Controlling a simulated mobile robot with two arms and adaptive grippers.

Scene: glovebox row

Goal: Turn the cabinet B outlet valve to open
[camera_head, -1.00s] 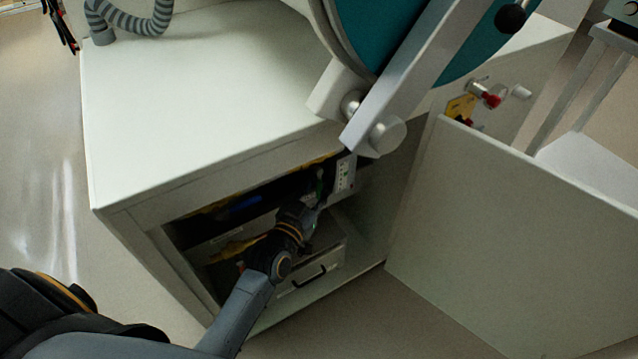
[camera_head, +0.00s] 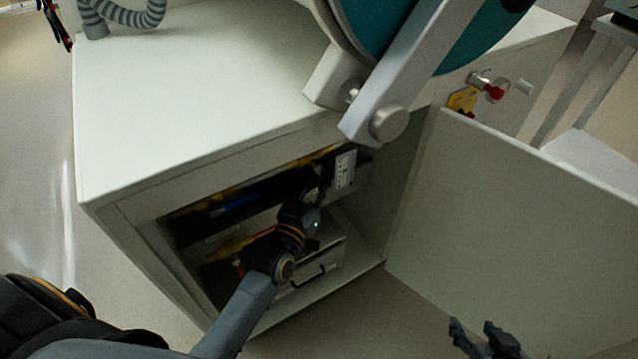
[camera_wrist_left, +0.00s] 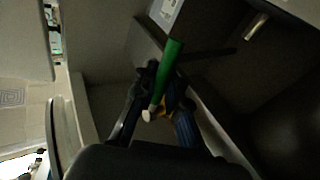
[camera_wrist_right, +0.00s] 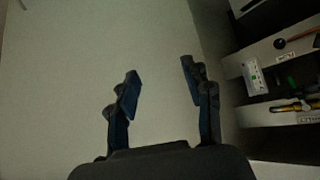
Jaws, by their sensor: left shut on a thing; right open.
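My left gripper (camera_head: 318,188) reaches through the open front of the white cabinet (camera_head: 210,100). In the left wrist view its fingers (camera_wrist_left: 160,108) are shut on a green handle (camera_wrist_left: 170,62) with a pale end. The handle stands tilted between the fingers. In the head view the gripper and wrist hide most of it. Which valve it belongs to cannot be read. My right gripper (camera_head: 487,338) is open and empty, low in the head view, outside the cabinet. Its spread fingers (camera_wrist_right: 160,90) also show in the right wrist view.
The open cabinet door (camera_head: 530,230) stands to the right of the opening. A white labelled panel (camera_head: 345,169) is close to my left gripper. A drawer-like box (camera_head: 318,275) sits below. A red-knobbed fitting (camera_head: 495,93) and a yellow tag (camera_head: 462,98) are on the cabinet's right side.

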